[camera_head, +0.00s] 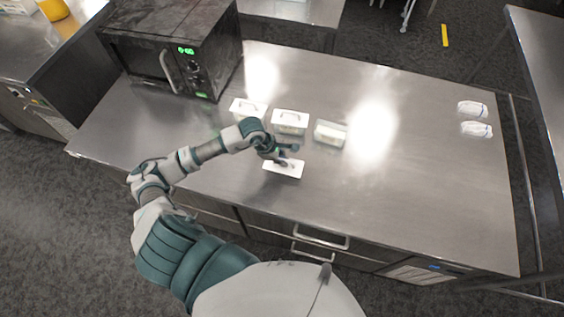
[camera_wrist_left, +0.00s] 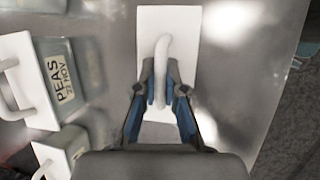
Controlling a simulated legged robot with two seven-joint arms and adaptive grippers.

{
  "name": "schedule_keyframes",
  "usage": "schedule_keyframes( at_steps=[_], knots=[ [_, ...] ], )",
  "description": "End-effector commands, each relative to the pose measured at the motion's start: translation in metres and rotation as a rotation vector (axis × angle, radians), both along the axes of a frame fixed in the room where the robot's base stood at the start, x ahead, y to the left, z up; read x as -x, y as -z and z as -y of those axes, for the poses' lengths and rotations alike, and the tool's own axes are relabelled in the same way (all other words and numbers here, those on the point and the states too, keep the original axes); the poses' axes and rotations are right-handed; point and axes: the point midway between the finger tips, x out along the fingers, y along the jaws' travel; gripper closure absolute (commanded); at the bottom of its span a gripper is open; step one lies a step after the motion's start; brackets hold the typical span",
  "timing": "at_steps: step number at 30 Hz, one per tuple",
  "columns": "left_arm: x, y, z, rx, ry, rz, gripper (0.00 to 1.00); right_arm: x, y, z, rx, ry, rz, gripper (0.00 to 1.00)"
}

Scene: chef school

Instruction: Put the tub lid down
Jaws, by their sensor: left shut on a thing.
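The white rectangular tub lid (camera_head: 283,171) is at the front middle of the steel counter. It also shows in the left wrist view (camera_wrist_left: 168,25), lying flat with its curved handle up. My left gripper (camera_head: 283,159) is above the lid. In the left wrist view its blue-sided fingers (camera_wrist_left: 160,95) are shut on the handle. I cannot tell whether the lid touches the counter or hangs just above it. A tub without a lid (camera_head: 330,135) stands behind and to the right of the lid. My right gripper is not in view.
Two tubs with white handled lids, one at the left (camera_head: 248,107) and one in the middle (camera_head: 290,122), stand behind the lid. A black microwave (camera_head: 150,60) is at the back left. Two white bundles (camera_head: 474,108) lie far right. The counter's right middle is clear.

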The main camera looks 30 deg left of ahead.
Motion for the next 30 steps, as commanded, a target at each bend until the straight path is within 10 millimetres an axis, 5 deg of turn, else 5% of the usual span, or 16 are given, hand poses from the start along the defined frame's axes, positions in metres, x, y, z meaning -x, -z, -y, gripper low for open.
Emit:
schedule_keyframes(
  at_steps=[9, 14, 15, 18, 30],
  knots=[
    [-0.001, 0.036, -0.005, 0.003, -0.001, -0.003, 1.00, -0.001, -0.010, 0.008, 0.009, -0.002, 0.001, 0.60],
    [-0.001, 0.037, -0.004, 0.000, 0.000, -0.002, 1.00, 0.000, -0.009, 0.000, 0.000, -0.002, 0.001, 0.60],
    [-0.001, 0.038, -0.003, 0.000, 0.000, -0.002, 0.83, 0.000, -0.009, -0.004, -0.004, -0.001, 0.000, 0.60],
    [-0.001, 0.037, -0.002, -0.001, -0.001, -0.003, 0.65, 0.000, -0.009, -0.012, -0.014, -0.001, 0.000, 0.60],
    [0.000, 0.032, -0.005, -0.001, -0.001, -0.001, 0.65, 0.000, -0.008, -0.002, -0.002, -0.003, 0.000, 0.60]
  ],
)
